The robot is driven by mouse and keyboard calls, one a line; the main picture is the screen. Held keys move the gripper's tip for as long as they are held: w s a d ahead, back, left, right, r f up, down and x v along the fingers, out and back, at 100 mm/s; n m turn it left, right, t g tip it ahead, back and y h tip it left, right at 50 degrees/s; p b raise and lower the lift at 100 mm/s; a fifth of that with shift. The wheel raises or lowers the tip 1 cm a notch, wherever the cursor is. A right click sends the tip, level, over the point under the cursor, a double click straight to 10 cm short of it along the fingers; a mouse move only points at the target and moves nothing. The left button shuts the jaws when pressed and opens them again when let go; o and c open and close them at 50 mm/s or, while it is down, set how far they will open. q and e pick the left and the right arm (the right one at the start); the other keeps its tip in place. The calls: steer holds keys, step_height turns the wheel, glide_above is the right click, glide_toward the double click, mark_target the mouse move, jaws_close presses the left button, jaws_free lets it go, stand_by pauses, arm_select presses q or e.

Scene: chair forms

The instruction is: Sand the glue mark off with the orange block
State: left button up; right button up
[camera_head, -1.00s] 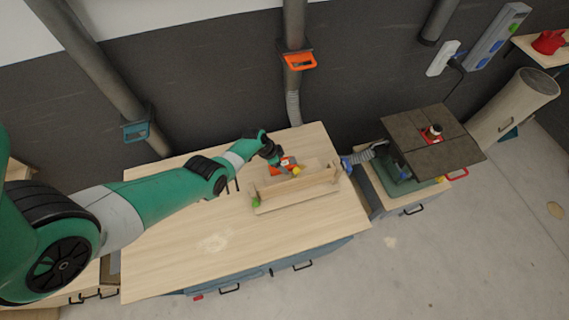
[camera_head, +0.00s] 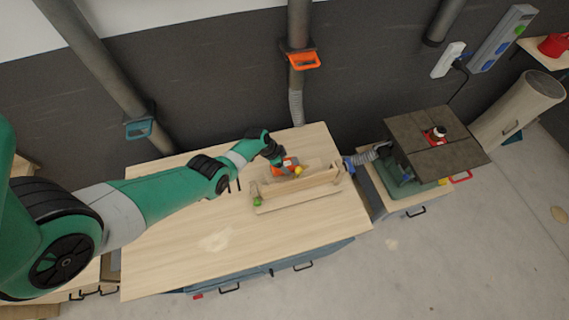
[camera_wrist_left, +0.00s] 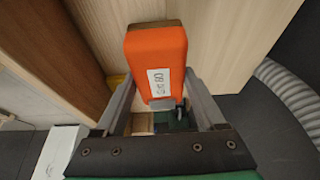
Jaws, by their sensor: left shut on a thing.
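My left gripper (camera_head: 284,163) is shut on the orange block (camera_head: 290,161) at the wooden chair form on the workbench. In the left wrist view the orange block (camera_wrist_left: 157,50) sits between the two grey fingers of my left gripper (camera_wrist_left: 160,80). A white label with print is on its near face. The chair form (camera_head: 315,192) has a long board and upright pieces. The block is at the form's back side; whether it touches the wood I cannot tell. I cannot make out a glue mark. My right gripper is not in view.
The workbench top (camera_head: 180,235) is mostly bare, with a pale patch (camera_head: 215,241) at the front. A yellow piece (camera_head: 298,171) and a green piece (camera_head: 257,201) are at the form. A machine with a dark table (camera_head: 440,160) stands at right. Ducts (camera_head: 296,105) run down the wall.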

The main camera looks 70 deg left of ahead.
arm_select(q)
steer(key=shift+f, duration=0.3)
steer(key=shift+r, duration=0.1)
steer(key=shift+s+a+r+p, duration=0.1)
steer(key=shift+s+p, duration=0.25)
steer(key=shift+s, duration=0.3)
steer(key=shift+s+a+p, duration=0.1)
steer(key=shift+s+p, duration=0.3)
steer(key=shift+s, duration=0.35)
steer(key=shift+w+f+b, duration=0.25)
steer(key=shift+w+b, duration=0.2)
steer(key=shift+w+f+b, duration=0.1)
steer(key=shift+w+b, duration=0.55)
steer(key=shift+w, duration=0.25)
